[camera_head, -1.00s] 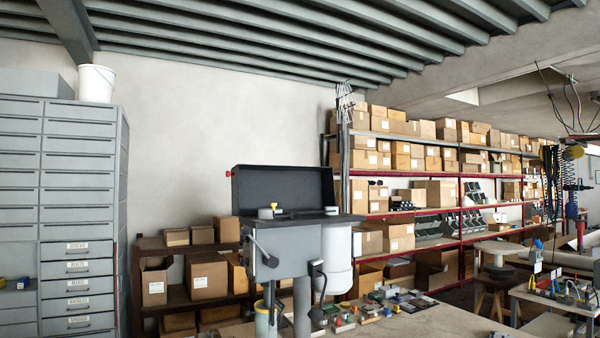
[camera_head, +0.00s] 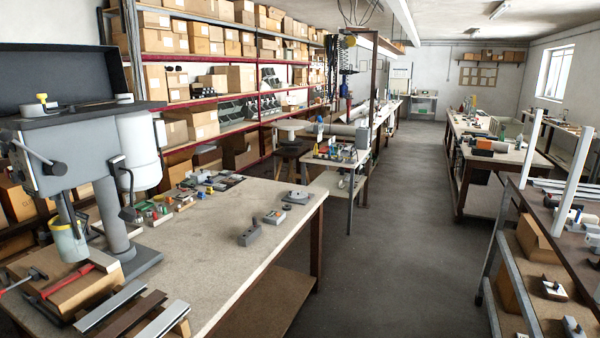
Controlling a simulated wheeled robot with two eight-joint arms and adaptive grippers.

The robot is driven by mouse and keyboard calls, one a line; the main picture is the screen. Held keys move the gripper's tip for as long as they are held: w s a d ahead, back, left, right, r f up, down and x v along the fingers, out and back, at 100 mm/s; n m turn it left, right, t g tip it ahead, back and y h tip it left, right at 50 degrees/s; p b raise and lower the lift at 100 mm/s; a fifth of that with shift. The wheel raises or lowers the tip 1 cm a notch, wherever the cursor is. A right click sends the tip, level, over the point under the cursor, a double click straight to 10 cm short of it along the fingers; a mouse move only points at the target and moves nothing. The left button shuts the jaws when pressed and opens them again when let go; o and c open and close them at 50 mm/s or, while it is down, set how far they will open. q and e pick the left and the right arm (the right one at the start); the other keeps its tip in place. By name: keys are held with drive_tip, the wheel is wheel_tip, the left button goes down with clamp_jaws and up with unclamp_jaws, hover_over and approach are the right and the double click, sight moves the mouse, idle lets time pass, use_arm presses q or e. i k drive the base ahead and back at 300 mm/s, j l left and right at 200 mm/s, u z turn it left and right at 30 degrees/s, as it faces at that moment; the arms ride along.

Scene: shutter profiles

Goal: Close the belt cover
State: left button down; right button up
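The belt cover (camera_head: 62,78) is the dark lid on top of the grey drill press (camera_head: 75,155). It stands open, raised upright along the back of the drill head. A yellow knob (camera_head: 42,99) shows on the flat top in front of it. The cover's left end is cut off by the picture edge. Neither of my grippers is in view.
The drill press stands on a workbench (camera_head: 240,215) with small parts, profiles (camera_head: 135,315) and a red-handled tool (camera_head: 68,281). Shelves with boxes (camera_head: 205,40) stand behind. The grey floor aisle (camera_head: 390,230) is free. A rack (camera_head: 520,270) stands at right.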

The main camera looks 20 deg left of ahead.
sight(71, 72)
drive_tip(key=j+z, duration=0.1)
drive_tip(key=j, duration=1.55)
drive_tip(key=j+z, duration=0.1)
drive_tip(key=j, duration=1.5)
